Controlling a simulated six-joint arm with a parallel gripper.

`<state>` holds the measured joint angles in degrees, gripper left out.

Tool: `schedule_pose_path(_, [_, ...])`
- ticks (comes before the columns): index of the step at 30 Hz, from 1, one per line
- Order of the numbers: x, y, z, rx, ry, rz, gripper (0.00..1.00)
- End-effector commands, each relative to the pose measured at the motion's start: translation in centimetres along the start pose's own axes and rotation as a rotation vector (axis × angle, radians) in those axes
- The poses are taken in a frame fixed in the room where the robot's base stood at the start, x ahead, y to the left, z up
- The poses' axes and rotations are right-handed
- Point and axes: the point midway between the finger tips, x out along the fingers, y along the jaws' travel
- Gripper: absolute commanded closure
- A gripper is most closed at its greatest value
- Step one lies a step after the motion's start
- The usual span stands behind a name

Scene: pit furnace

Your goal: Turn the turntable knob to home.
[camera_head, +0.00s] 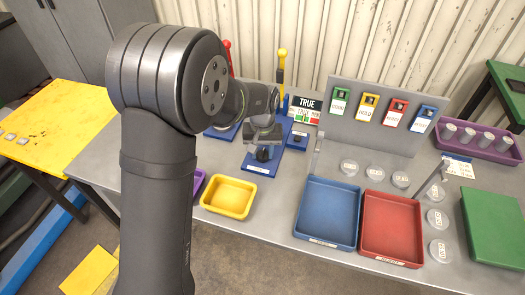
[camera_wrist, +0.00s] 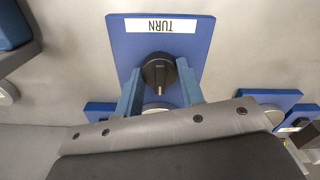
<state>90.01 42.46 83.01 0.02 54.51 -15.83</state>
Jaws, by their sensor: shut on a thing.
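The turntable knob (camera_wrist: 160,70) is a dark round knob on a blue plate (camera_wrist: 205,35) with a white label reading TURN. A short pale mark on the knob points toward the bottom of the wrist view. My gripper (camera_wrist: 160,88) has its two blue fingers on either side of the knob and is shut on it. In the head view the knob (camera_head: 263,154) shows below my gripper (camera_head: 263,142), on its blue plate (camera_head: 258,169). My wrist covers the far part of the plate, and no home mark is readable.
Blue bases with a red lever (camera_head: 228,55) and a yellow lever (camera_head: 282,65) stand behind. A yellow tray (camera_head: 229,211), a blue tray (camera_head: 322,240) and a red tray (camera_head: 390,255) lie in front and right. A grey panel (camera_head: 378,136) stands behind the trays.

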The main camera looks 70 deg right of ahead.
Motion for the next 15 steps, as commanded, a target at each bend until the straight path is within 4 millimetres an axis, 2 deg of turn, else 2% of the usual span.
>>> schedule_pose_path(9, [0.05, -0.02, 0.09, -0.003, -0.003, 0.000, 0.88])
schedule_pose_path(10, [0.05, -0.02, 0.09, -0.003, -0.003, 0.000, 0.59])
schedule_pose_path(12, [0.05, -0.02, 0.08, -0.002, -0.003, 0.000, 0.45])
schedule_pose_path(15, [0.04, -0.01, 0.05, -0.002, -0.002, 0.000, 0.43])
